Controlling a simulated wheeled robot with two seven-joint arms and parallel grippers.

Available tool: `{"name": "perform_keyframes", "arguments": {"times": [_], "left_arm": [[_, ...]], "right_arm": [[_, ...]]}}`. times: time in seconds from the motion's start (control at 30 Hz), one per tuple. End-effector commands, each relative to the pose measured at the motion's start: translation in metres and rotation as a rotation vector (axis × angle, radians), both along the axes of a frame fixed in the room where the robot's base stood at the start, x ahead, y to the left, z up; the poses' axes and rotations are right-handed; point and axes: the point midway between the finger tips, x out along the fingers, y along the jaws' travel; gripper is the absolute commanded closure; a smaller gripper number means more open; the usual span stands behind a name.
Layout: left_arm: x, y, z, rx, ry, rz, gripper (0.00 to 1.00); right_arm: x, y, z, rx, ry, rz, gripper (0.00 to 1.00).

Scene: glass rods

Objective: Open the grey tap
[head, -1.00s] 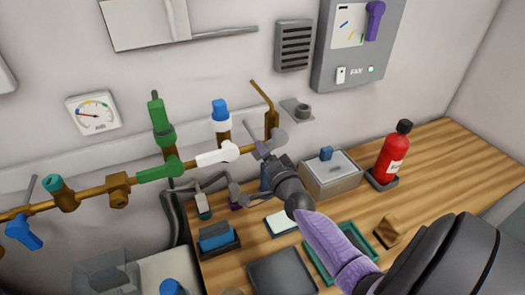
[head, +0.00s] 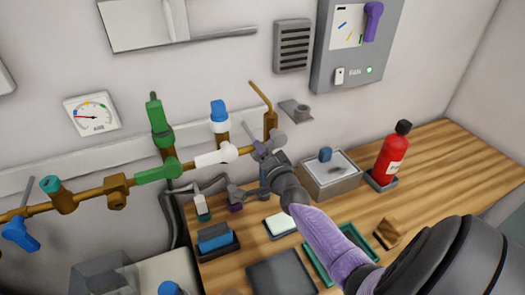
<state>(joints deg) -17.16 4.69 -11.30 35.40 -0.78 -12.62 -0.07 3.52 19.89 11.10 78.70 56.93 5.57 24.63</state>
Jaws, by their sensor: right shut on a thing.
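The grey tap (head: 277,140) sits at the right end of the brass pipe (head: 243,151), just below the upright brass outlet. My right gripper (head: 263,148) reaches up from the lower right and is shut on the grey tap's handle. The gripper's jaws hide part of the handle, so its exact angle is hard to tell. My left gripper does not show in the head view.
A white tap (head: 216,156), a green tap (head: 158,172) and a blue tap (head: 20,233) sit further left along the pipe. A grey box (head: 332,184) and a red extinguisher (head: 393,155) stand on the wooden bench to the right.

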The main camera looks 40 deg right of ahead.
Motion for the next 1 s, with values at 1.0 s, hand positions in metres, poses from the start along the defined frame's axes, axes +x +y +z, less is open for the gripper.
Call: {"name": "perform_keyframes", "arguments": {"times": [1.0], "left_arm": [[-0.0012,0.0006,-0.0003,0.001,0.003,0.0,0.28]], "right_arm": [[-0.0002,0.0001,-0.0007,0.001,0.001,0.0,1.0]]}}
